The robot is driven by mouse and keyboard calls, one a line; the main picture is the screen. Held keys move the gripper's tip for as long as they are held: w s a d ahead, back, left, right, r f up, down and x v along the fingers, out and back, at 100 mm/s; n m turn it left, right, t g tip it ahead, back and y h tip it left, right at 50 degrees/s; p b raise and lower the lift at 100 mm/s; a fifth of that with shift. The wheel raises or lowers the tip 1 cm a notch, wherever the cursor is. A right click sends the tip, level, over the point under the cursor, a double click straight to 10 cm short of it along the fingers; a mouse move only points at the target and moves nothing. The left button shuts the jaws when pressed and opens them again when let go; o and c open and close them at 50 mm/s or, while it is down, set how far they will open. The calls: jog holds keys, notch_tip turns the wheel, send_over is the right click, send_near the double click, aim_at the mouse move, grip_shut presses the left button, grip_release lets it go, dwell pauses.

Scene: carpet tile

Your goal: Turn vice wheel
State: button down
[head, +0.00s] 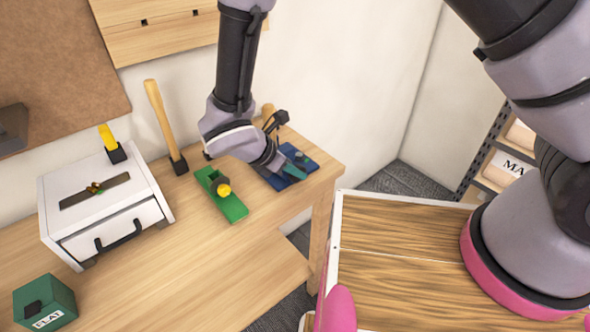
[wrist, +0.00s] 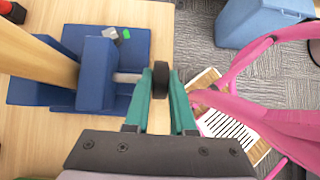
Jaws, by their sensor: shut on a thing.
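A blue vice (wrist: 95,75) is on the right end of the wooden workbench, and its base (head: 310,163) shows in the head view beside my arm. A grey screw runs from its jaw to a black wheel (wrist: 160,75). My gripper (wrist: 161,85) has its two teal fingers on either side of the wheel, shut on it. In the head view my wrist and gripper cover most of the vice, and the wheel cannot be made out. A pale wooden piece (wrist: 35,52) reaches the vice from the left in the wrist view.
A green tool with a yellow knob (head: 222,190) lies left of the vice. A hammer (head: 163,125), a white drawer box (head: 105,205) and a green "FLAT" box (head: 43,303) are further left. A pink chair (wrist: 245,95) and a blue bin (wrist: 255,20) are beyond the bench edge.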

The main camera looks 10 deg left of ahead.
jog(key=c, duration=0.8)
grip_release()
jog(key=shift+o, duration=0.2)
jog(key=v, duration=1)
jog(key=shift+s+a+r, duration=0.2)
jog(key=shift+a+r, duration=0.05)
